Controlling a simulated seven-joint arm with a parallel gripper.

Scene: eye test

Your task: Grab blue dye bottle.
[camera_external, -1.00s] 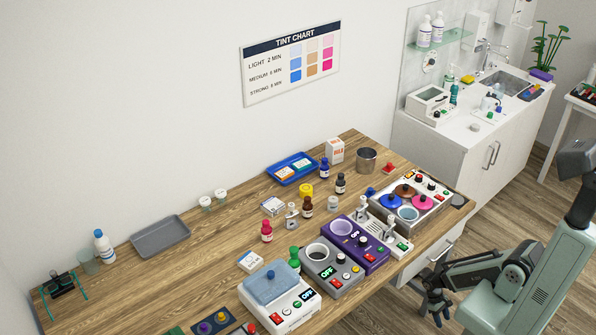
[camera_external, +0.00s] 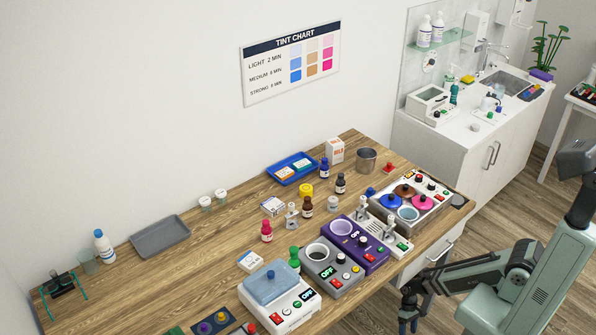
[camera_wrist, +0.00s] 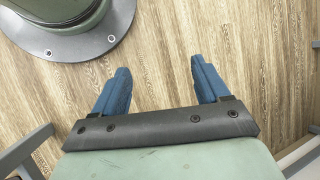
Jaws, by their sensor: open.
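The blue dye bottle (camera_external: 324,168) stands upright on the wooden bench, just right of the blue tray, in the external view. It is small and dark blue with a pale label. My gripper (camera_external: 408,325) hangs low off the bench's front right side, well apart from the bottle. In the wrist view my gripper (camera_wrist: 158,85) shows two blue fingers spread wide with nothing between them.
A dark bottle (camera_external: 340,183), a brown bottle (camera_external: 307,207), a steel cup (camera_external: 366,161) and a white carton (camera_external: 335,150) stand near the blue bottle. A purple heater (camera_external: 372,262) and the pot unit (camera_external: 433,190) line the bench's front edge.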

